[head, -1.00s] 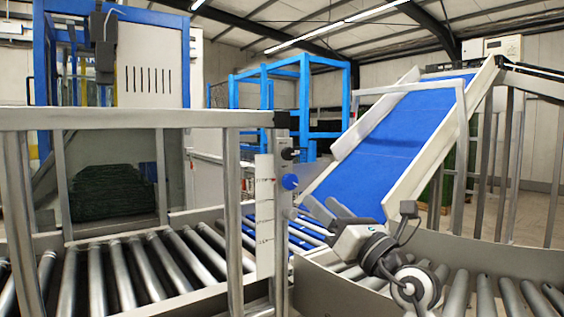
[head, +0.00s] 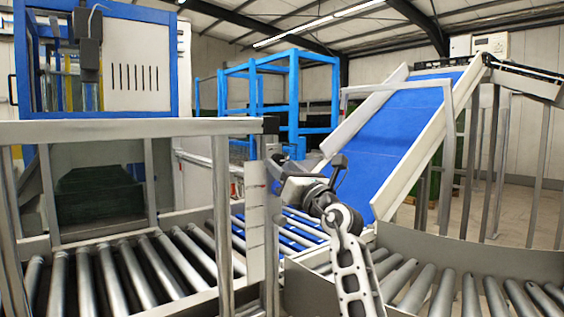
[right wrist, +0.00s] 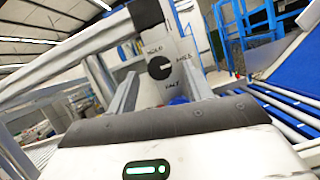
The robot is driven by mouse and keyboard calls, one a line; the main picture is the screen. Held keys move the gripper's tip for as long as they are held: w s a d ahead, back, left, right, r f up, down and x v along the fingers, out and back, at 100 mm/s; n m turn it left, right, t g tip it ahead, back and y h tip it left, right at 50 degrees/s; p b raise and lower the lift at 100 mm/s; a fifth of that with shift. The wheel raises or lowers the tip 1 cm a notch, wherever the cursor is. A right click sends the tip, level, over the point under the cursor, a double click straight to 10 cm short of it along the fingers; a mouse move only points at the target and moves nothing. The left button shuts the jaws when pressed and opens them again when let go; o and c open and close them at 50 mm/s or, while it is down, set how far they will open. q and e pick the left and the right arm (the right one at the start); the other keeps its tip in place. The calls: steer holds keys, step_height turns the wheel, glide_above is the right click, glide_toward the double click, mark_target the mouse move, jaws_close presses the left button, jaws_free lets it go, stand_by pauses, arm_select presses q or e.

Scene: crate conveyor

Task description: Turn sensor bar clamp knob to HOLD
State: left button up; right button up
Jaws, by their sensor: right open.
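The black clamp knob (right wrist: 160,67) shows in the right wrist view on a grey plate, with a pale pointer mark aimed right toward a lettered label. In the head view my right gripper (head: 274,173) is at the post beside the marked pale plate (head: 256,215) and hides the knobs. My left gripper is out of view.
A metal guard rail (head: 120,130) with posts stands close on the left. Roller conveyors (head: 150,270) run below, with a curved side wall (head: 480,255) at right. A blue inclined belt (head: 385,140) rises behind my right arm.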

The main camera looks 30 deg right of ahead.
steer(key=shift+w+r, duration=0.25)
steer(key=shift+w, duration=0.45)
